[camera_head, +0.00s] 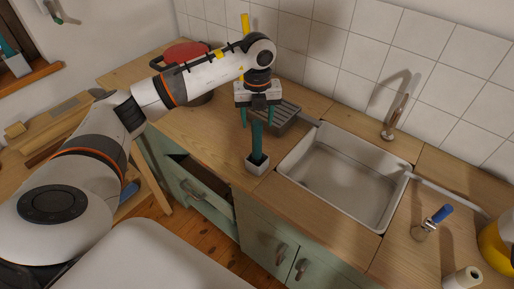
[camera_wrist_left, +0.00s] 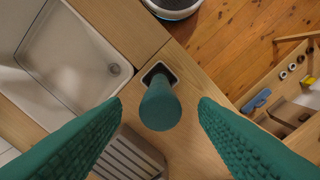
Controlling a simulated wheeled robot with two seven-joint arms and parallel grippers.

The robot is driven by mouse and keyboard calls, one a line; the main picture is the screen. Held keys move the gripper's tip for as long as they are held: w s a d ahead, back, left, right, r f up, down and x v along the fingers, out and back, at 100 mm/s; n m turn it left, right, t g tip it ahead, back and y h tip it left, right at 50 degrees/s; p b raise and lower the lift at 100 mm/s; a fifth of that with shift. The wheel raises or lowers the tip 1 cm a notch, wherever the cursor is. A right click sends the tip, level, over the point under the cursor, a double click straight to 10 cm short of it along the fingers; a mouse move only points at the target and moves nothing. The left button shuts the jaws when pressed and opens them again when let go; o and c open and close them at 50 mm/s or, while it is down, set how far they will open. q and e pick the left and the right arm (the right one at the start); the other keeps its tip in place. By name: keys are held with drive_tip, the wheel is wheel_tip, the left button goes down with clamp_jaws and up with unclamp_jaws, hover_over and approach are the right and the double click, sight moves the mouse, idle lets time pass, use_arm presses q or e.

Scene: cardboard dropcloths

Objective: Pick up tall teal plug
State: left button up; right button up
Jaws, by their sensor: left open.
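The tall teal plug (camera_head: 256,142) stands upright in a small white square holder (camera_head: 257,168) on the wooden counter, left of the sink. My left gripper (camera_head: 257,119) is open and points down over the plug, its two teal fingers on either side of the plug's top. In the left wrist view the plug (camera_wrist_left: 160,105) shows end-on between the spread fingertips, with visible gaps on both sides. Part of the holder (camera_wrist_left: 158,72) shows behind it. I cannot tell how far down the fingers reach along the plug. My right gripper is not in view.
The steel sink (camera_head: 345,178) lies right of the holder, with a grey drainer (camera_head: 278,120) behind. A red-lidded pot (camera_head: 186,55) stands at the back left. A drawer (camera_head: 200,185) is open below the counter. A blue-handled item (camera_head: 432,223) stands at the right.

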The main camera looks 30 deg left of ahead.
sight(257, 133)
use_arm(q)
drive_tip(key=shift+f, duration=0.35)
wheel_tip(257, 133, down, 5)
drive_tip(key=p, duration=0.3)
drive_tip(key=shift+f, duration=0.25)
clamp_jaws()
